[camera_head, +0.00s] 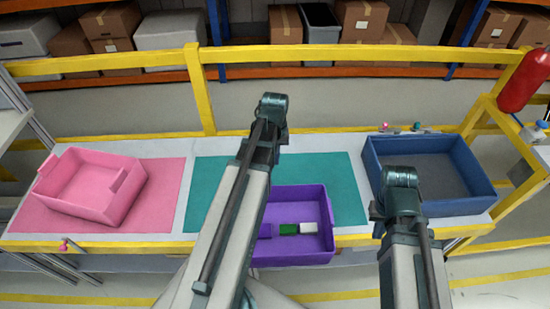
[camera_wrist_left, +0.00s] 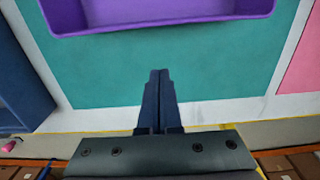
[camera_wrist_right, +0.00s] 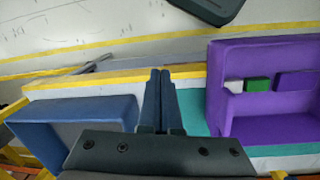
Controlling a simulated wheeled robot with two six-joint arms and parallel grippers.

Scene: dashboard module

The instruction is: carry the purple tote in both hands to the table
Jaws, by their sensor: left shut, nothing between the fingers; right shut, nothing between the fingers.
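The purple tote (camera_head: 328,210) sits at the front of the teal mat (camera_head: 345,180) on the long table (camera_head: 186,200). Its near wall overlaps the table's yellow front edge in the picture. A green block (camera_head: 288,229) and a white block (camera_head: 309,227) lie inside, with a purple item beside them. My left arm crosses in front of the tote's left part. My left gripper (camera_wrist_left: 158,74) is shut and empty, past the tote's far side. My right gripper (camera_wrist_right: 160,74) is shut and empty, between the purple tote and the blue tote. Neither touches the purple tote.
A pink tote (camera_head: 90,185) stands on a pink mat at the left. A blue tote (camera_head: 430,170) stands at the right end. A yellow rail (camera_head: 300,57) and shelves of boxes are behind. A red cylinder (camera_head: 523,82) is at the far right.

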